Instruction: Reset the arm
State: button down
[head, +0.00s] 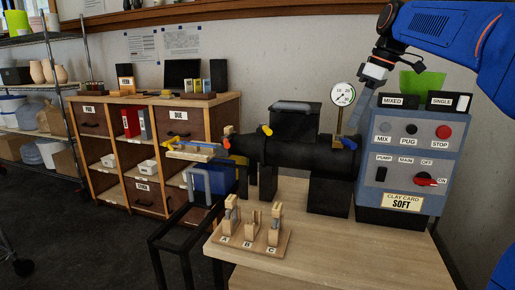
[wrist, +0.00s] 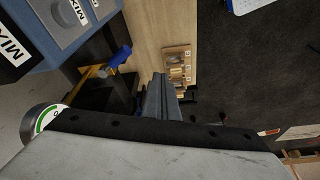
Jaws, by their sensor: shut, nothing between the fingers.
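My blue arm reaches in from the upper right in the head view. My gripper (head: 358,108) points down and left, beside the round pressure gauge (head: 344,95) and in front of the wall. In the wrist view my gripper (wrist: 158,78) shows as grey fingers closed together, with nothing between them. It appears to be above the black pug mill (head: 295,150) and left of the control box (head: 402,150); whether it touches anything there I cannot tell.
A wooden rack (head: 250,238) with slots A, B and C stands on the table (head: 340,245). A blue-handled lever (wrist: 118,57) is near my gripper. A green container (head: 425,83) sits on the control box. Shelves (head: 150,150) stand at the left. The table's front is clear.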

jog(key=s+f+m+t+h, duration=0.2)
jog(key=s+f+m, duration=0.8)
jog(key=s+f, duration=2.1)
jog(key=shift+d+f+m+t+h, duration=0.3)
jog(key=shift+d+f+t+h, duration=0.1)
jog(key=shift+d+f+h, duration=0.1)
jog(key=shift+r, duration=0.1)
